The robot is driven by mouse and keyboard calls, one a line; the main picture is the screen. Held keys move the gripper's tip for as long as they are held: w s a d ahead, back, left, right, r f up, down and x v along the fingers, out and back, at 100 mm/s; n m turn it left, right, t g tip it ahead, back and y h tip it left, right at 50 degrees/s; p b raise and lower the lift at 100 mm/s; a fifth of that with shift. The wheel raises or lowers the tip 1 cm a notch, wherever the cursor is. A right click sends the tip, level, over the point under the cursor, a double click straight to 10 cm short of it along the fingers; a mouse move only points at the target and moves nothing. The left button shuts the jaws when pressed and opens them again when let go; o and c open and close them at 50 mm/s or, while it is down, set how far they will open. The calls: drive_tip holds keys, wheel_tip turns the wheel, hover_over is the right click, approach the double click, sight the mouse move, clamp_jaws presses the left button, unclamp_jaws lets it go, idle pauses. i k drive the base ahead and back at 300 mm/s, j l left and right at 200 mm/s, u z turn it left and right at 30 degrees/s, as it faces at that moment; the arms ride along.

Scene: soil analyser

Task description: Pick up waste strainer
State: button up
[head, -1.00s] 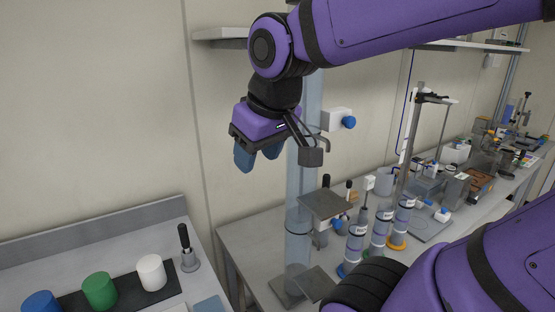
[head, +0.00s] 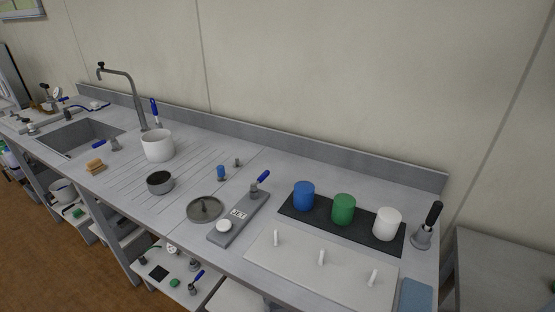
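I cannot tell for certain which item is the waste strainer. A round grey vessel with a dark inside (head: 160,183) stands on the ribbed drainboard in the head view. To its right a flat grey round piece with an upright knob (head: 205,209) lies on the counter. Either could be the strainer; both are too small to show holes. My gripper is not in view now, so its state is not shown.
A sink (head: 80,138) with a tall tap (head: 137,98) is at the left. A white pot (head: 157,146) stands behind the grey vessel. A grey block with a blue handle (head: 240,218) and blue (head: 304,196), green (head: 343,209) and white (head: 387,224) cups are to the right.

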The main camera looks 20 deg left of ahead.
sight(161, 182)
drive_tip(key=k+j+u, duration=0.2)
drive_tip(key=k, duration=0.45)
drive_tip(key=l+u, duration=0.25)
drive_tip(key=u, duration=0.25)
drive_tip(key=l+u, duration=0.25)
drive_tip(key=u, duration=0.2)
drive_tip(key=l+u, duration=0.25)
drive_tip(key=u, duration=0.25)
drive_tip(key=i+j, duration=0.55)
drive_tip(key=i, duration=0.15)
drive_tip(key=i+j, duration=0.55)
drive_tip(key=i, duration=0.2)
drive_tip(key=i+j, duration=0.55)
drive_tip(key=i, duration=0.15)
